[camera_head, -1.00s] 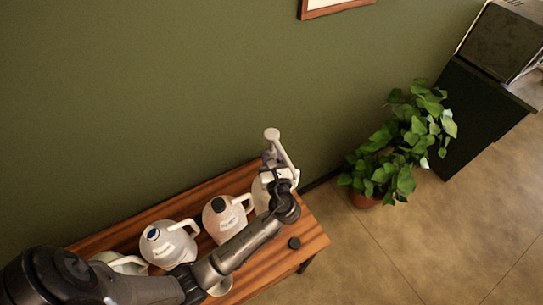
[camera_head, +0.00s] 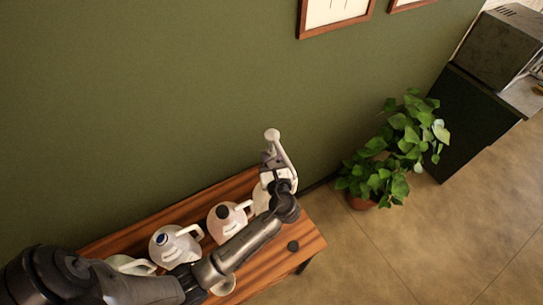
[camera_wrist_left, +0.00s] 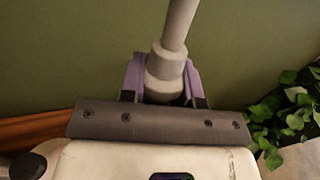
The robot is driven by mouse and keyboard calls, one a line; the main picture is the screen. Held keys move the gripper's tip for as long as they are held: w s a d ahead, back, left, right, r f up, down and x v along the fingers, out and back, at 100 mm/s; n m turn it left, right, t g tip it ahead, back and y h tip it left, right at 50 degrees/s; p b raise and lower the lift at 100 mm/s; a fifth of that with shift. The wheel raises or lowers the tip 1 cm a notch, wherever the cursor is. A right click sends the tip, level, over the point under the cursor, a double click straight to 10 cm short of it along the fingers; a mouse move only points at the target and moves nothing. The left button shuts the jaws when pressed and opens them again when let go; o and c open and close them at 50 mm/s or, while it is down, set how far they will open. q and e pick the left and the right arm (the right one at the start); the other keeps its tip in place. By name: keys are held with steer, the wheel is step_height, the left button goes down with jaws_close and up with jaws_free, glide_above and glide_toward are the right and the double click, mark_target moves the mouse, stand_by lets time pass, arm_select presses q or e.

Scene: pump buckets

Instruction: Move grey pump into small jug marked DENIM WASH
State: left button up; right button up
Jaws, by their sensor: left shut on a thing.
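The grey pump (camera_head: 272,136) is held up by my left gripper (camera_head: 269,159) above the right end of the bench. In the left wrist view, the purple fingers of the gripper (camera_wrist_left: 163,82) are shut around the pump's collar (camera_wrist_left: 166,66). Its tube runs up out of that view. A white jug (camera_head: 260,200) stands at the bench's right end, partly hidden by my left arm. A pinkish jug with a dark cap (camera_head: 222,211) and a white jug with a blue-ringed opening (camera_head: 161,239) stand to its left. Their labels are too small to read. My right gripper is not in view.
The wooden bench (camera_head: 312,240) stands against the green wall. A small dark round cap (camera_head: 293,246) lies near its right end. Another white jug (camera_head: 128,263) is at the left, partly behind my arm. A potted plant (camera_head: 385,150) stands on the floor to the right.

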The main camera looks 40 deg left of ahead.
mark_target(272, 144)
arm_select(q)
steer(key=shift+r, duration=0.55)
steer(key=shift+r, duration=3.5)
steer(key=shift+r, duration=1.05)
